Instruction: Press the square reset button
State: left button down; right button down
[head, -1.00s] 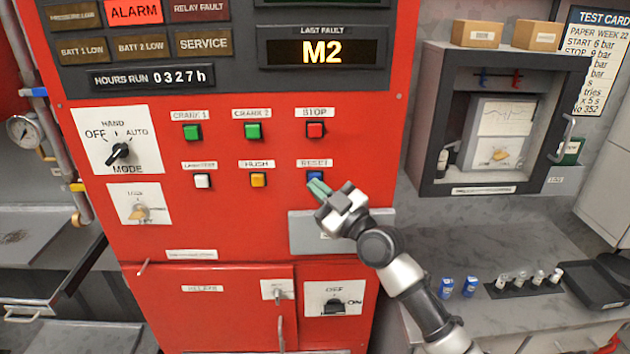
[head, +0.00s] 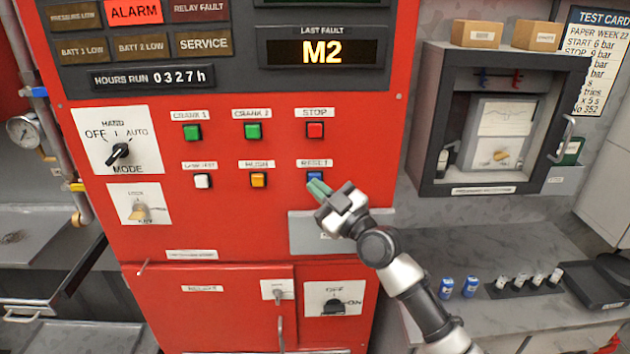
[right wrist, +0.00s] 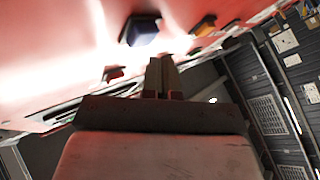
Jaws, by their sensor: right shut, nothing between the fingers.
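The square blue reset button (head: 315,177) sits on the red panel under a RESET label, below the red stop button (head: 315,131). My right gripper (head: 319,188) is shut and empty, its fingertips at the lower edge of the blue button in the head view. In the right wrist view the blue button (right wrist: 141,30) stands out from the panel, above and left of my shut fingertips (right wrist: 162,62), with a gap in the picture. Whether the fingertips touch the button I cannot tell. My left gripper is not in view.
A grey plate (head: 304,232) lies below the reset button. The ALARM lamp (head: 134,12) is lit. An open grey cabinet (head: 428,120) stands to the right.

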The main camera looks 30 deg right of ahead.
jog(key=shift+w, duration=0.15)
jog(key=shift+w+d+b, duration=0.2)
jog(key=shift+w+b, duration=0.05)
jog(key=shift+b, duration=0.15)
jog(key=shift+w+d+b, duration=0.3)
jog(key=shift+w+b, duration=0.1)
dwell(1.0)
jog(key=shift+s+a, duration=0.1)
jog(key=shift+s+a+p, duration=0.4)
jog(key=shift+s+p, duration=0.1)
jog(key=shift+s, duration=0.2)
